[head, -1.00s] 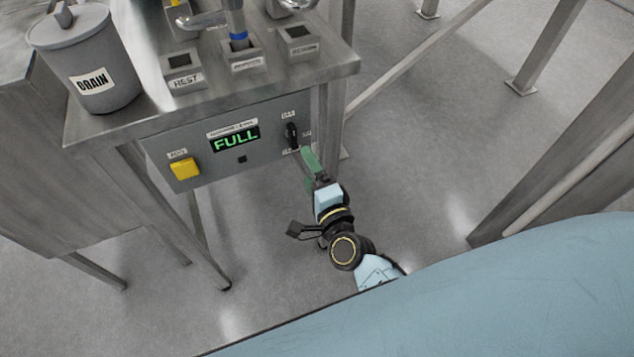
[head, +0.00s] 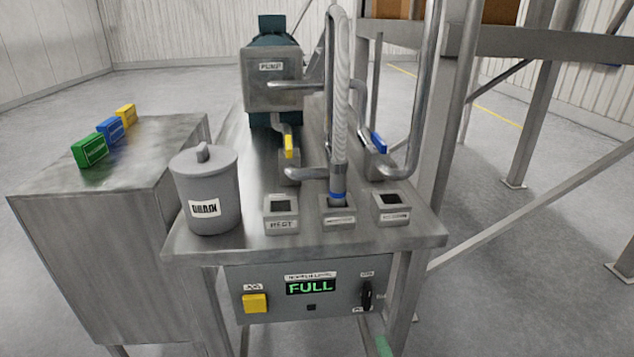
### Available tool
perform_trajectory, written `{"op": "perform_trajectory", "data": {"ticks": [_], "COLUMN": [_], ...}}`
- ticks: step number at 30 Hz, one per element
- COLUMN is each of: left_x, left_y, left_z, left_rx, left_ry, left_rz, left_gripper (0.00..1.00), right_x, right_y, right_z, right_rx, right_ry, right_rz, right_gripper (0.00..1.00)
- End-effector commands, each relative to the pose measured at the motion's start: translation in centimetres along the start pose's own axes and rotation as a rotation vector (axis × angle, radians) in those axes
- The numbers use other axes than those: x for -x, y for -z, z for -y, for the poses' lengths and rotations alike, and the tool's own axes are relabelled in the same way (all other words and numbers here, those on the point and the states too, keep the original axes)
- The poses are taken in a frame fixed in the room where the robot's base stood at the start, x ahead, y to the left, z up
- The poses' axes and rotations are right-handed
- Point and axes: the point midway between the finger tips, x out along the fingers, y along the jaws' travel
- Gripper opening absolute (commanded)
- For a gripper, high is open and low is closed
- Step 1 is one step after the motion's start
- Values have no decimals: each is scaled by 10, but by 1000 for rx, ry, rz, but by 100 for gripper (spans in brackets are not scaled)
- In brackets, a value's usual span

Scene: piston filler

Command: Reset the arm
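The control panel (head: 334,308) on the front of the steel table shows a green FULL display (head: 311,287). A yellow button (head: 255,303) is at its left and a black rotary knob (head: 367,295) at its right. What I take to be my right gripper (head: 382,345) shows only as a green fingertip part at the bottom edge, just below the knob and apart from it. The rest of that gripper and arm is out of frame, so I cannot tell if it is open or shut. My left gripper is not in view.
On the table (head: 200,250) stand a lidded DRAIN pot (head: 205,185), a REST socket (head: 281,215), two more sockets, and a hose (head: 340,110) seated in the middle one. A pump (head: 275,80) is behind. Green, blue and yellow blocks (head: 90,150) sit on the left cabinet. Steel posts stand right.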

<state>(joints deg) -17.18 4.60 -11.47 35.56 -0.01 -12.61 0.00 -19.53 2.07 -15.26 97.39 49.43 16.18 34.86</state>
Motion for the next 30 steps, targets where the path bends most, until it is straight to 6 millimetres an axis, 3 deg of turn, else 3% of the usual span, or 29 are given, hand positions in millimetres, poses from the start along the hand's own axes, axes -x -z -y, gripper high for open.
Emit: {"op": "perform_trajectory", "data": {"ticks": [5, 8, 12, 18, 21, 24, 27, 30], "left_x": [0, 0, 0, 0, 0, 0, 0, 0], "left_y": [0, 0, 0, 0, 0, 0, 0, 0], "left_z": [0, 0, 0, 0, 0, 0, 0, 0], "left_rx": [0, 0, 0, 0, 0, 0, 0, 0], "left_ry": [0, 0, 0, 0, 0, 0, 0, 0], "left_rz": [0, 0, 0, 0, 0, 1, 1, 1], "left_gripper": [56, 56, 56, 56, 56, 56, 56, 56], "right_x": [24, 56, 117, 231, 285, 326, 351, 361], "right_y": [-13, -17, -12, 11, 25, 37, 45, 48], "right_z": [-98, -169, -257, -352, -380, -395, -402, -404], "right_rx": [297, 515, 788, 1106, 1215, 1287, 1325, 1340], "right_ry": [-207, -357, -554, -799, -888, -946, -977, -990], "right_rz": [130, 256, 465, 823, 996, 1132, 1216, 1253], "right_gripper": [87, 87, 87, 87, 87, 87, 87, 87]}}
